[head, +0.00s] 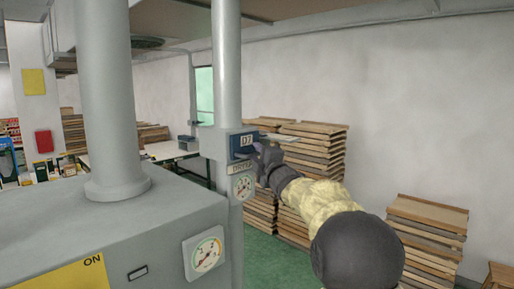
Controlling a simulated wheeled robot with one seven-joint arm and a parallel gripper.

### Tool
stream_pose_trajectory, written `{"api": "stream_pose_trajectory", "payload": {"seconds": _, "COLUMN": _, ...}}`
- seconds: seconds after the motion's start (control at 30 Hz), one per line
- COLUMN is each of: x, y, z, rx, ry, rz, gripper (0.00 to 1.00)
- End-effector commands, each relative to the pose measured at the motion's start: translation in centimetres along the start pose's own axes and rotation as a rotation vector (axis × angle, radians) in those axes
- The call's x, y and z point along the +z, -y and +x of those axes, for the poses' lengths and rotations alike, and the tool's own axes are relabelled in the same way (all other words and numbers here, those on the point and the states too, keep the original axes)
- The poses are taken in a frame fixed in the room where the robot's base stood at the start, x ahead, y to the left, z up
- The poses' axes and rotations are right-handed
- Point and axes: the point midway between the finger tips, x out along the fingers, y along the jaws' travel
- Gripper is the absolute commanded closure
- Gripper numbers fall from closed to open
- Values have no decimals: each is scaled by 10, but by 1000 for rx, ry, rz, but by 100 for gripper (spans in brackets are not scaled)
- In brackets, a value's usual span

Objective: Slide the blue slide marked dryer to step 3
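A blue panel (238,152) is fixed to the grey post, with a small white display whose characters are too small to read surely. A label plate (241,169) below it seems to read DRYER. My gripper (260,156), dark grey, is at the panel's right side, touching it or very close. The fingertips are small and partly merge with the panel, so I cannot tell whether they are open or shut. The slide's knob and step marks are not clearly visible, and my gripper may hide part of them.
A round gauge (243,187) sits below the label. A grey machine housing (120,225) with a thick pipe (107,100) and another gauge (207,255) fills the left front. Stacks of wooden trays (314,150) stand behind my arm, with another stack (428,235) at right.

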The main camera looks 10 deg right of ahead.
Motion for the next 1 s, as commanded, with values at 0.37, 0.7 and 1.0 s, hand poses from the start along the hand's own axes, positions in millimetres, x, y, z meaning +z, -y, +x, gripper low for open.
{"api": "stream_pose_trajectory", "payload": {"seconds": 0.37, "x": 1, "y": 1, "z": 6, "rx": 0, "ry": 2, "rz": -1, "gripper": 66}}
{"api": "stream_pose_trajectory", "payload": {"seconds": 0.7, "x": -4, "y": 1, "z": 8, "rx": -1, "ry": -6, "rz": 1, "gripper": 100}}
{"api": "stream_pose_trajectory", "payload": {"seconds": 1.0, "x": -16, "y": 3, "z": 2, "rx": -1, "ry": -28, "rz": 6, "gripper": 100}}
